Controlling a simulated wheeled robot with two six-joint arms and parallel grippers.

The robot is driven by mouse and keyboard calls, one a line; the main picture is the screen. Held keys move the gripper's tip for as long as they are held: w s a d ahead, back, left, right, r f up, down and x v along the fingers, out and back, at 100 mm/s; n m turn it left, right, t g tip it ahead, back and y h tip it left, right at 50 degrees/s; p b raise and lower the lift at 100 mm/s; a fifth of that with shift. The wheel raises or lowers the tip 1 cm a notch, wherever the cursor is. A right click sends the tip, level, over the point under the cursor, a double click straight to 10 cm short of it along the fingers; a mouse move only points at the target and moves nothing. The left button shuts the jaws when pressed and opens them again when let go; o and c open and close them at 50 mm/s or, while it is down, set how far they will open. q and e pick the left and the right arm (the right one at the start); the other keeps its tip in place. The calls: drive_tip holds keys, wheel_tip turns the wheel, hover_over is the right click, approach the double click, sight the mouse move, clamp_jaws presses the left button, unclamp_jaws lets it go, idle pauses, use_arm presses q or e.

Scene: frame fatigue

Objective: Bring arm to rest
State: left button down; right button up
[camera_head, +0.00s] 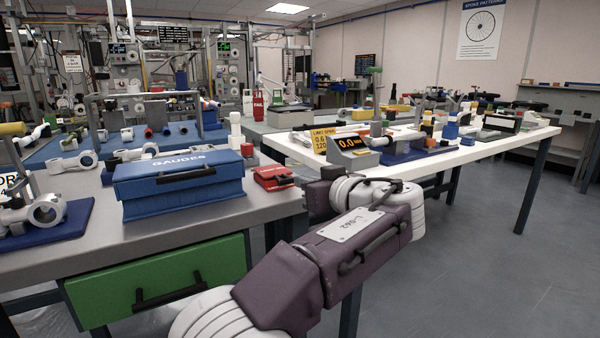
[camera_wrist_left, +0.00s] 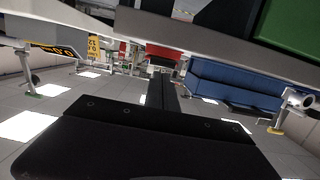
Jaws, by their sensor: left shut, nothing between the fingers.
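My left arm rises from the bottom middle of the head view, with purple links and white joints. Its dark left gripper (camera_head: 317,196) is partly hidden by the wrist and sits in front of the gap between two tables, right of the red case. In the left wrist view, which is upside down, the black gripper body fills the bottom and the narrow fingers (camera_wrist_left: 164,80) are together with nothing between them. My right gripper is in neither view.
The white table (camera_head: 470,152) holds a 0.0 display (camera_head: 352,147). Floor (camera_head: 470,270) at right is clear.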

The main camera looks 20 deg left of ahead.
use_arm(q)
drive_tip(key=s+a+f+m+g+h+p, duration=0.1)
drive_tip(key=s+f+m+g+h+p, duration=0.25)
drive_tip(key=f, duration=0.55)
drive_tip(key=s+f+m+g+h+p, duration=0.2)
drive_tip(key=s+f+m+p, duration=0.15)
drive_tip(key=f, duration=0.65)
drive_tip(key=s+d+f+m+g+h+p, duration=0.1)
drive_tip(key=s+f+g+h+p, duration=0.25)
drive_tip(key=s, duration=0.55)
drive_tip(key=s+f+m+h+p, duration=0.1)
drive_tip(key=s+f+h+p, duration=0.25)
drive_tip(key=s+f, duration=0.35)
wheel_tip(320, 180, up, 37)
drive_tip(key=p, duration=3.6)
drive_tip(key=shift+s+d+m, duration=0.25)
drive_tip(key=shift+d+m, duration=0.05)
drive_tip(key=shift+d, duration=0.05)
